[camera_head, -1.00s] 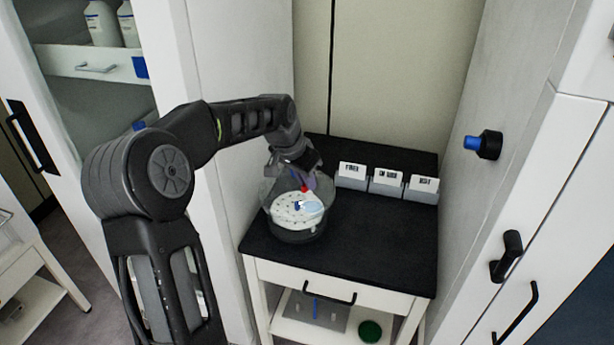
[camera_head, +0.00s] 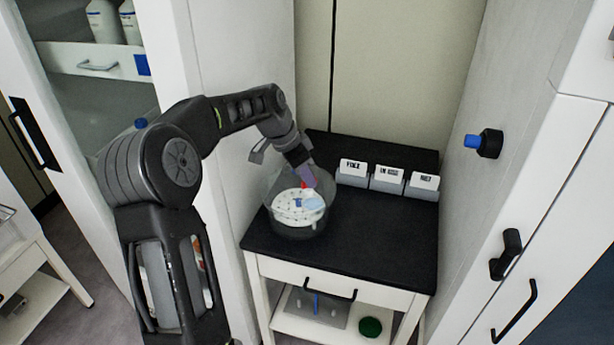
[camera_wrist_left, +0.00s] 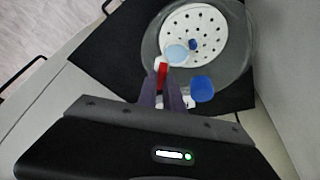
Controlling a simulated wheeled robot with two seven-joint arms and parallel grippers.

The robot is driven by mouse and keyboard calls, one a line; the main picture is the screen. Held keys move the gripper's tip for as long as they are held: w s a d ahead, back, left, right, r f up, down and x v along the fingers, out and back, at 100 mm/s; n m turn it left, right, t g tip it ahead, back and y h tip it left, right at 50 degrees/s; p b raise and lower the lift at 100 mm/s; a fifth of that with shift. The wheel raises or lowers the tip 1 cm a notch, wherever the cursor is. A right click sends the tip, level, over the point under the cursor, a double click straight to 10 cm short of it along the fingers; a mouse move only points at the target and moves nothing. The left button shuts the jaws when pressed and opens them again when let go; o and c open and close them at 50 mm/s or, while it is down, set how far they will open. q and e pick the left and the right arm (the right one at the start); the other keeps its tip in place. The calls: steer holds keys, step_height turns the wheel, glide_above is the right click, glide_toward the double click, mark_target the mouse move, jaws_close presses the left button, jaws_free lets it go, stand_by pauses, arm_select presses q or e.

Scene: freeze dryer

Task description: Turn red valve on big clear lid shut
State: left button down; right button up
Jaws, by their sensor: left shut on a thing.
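The big clear lid (camera_head: 273,192) stands on the black-topped table, over or around a white perforated disc (camera_head: 287,208). The lid also shows in the left wrist view (camera_wrist_left: 238,68). The red valve (camera_wrist_left: 161,72) sits at the lid's near side in the left wrist view, and a bit of red (camera_head: 304,184) shows in the head view. My left gripper (camera_head: 308,178) reaches down to the lid. Its fingers (camera_wrist_left: 161,92) are shut on the red valve, which they partly hide. My right gripper is in neither view.
Three labelled boxes (camera_head: 386,183) stand along the back of the black tabletop (camera_head: 375,235). White walls stand close on both sides. The table's front right is clear.

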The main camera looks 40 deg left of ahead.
arm_select(q)
steer(key=c, duration=1.5)
jaws_free()
steer(key=b+v, duration=0.1)
steer(key=v, duration=0.6)
steer(key=shift+s+r, duration=0.15)
steer(key=shift+r, duration=0.15)
